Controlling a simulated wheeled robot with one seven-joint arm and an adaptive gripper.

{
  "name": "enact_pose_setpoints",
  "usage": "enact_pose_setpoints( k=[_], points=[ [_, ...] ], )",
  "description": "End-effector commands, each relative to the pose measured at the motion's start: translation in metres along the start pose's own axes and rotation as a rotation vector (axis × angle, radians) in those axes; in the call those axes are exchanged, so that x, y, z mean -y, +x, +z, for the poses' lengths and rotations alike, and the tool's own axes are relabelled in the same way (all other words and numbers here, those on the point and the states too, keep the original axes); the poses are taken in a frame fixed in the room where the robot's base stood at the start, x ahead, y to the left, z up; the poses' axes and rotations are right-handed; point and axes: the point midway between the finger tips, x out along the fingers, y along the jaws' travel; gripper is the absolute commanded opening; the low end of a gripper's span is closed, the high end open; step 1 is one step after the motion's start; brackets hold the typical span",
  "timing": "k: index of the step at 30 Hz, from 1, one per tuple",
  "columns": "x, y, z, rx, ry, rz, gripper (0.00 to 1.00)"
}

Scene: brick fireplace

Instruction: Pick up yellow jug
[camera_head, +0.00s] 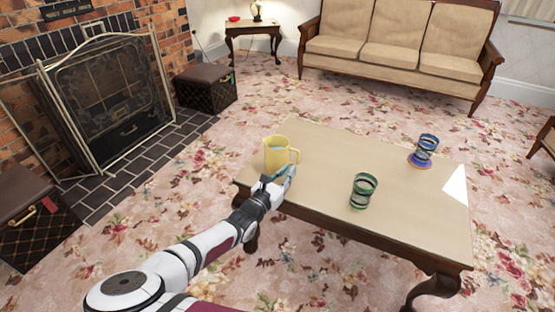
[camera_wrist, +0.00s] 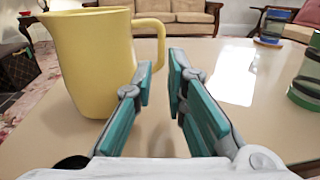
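The yellow jug (camera_head: 277,155) stands upright on the near left end of the low wooden table (camera_head: 320,148). In the wrist view the jug (camera_wrist: 85,60) fills the left side, with its handle (camera_wrist: 158,45) pointing right. My gripper (camera_head: 287,176) is close beside the jug at the table's edge. In the wrist view my gripper (camera_wrist: 160,78) has its teal-padded fingers apart with nothing held between them. The handle is just beyond the fingertips, nearest the left finger. I cannot tell whether that finger touches the jug.
A green-banded glass (camera_head: 363,190) stands right of the jug on the table. A blue-banded glass (camera_head: 426,148) stands on a coaster (camera_head: 420,162) farther right, near a white sheet-like patch (camera_head: 457,186). A sofa (camera_head: 400,45) and fireplace (camera_head: 105,95) stand beyond.

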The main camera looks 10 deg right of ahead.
Motion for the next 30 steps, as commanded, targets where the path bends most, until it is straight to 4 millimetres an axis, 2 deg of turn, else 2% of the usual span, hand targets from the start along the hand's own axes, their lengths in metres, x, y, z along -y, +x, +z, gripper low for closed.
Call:
enact_pose_setpoints(
  k=[3,11,19,29,30],
  points=[
    [0.0,0.016,-0.001,0.0,0.001,-0.001,0.13],
    [0.001,0.033,-0.001,0.001,0.001,-0.001,0.13],
    [0.002,0.068,0.0,0.0,0.002,-0.001,0.13],
    [0.002,0.074,0.002,-0.001,0.003,0.0,0.13],
    [0.002,0.074,0.002,-0.001,0.003,0.0,0.04]
  ],
)
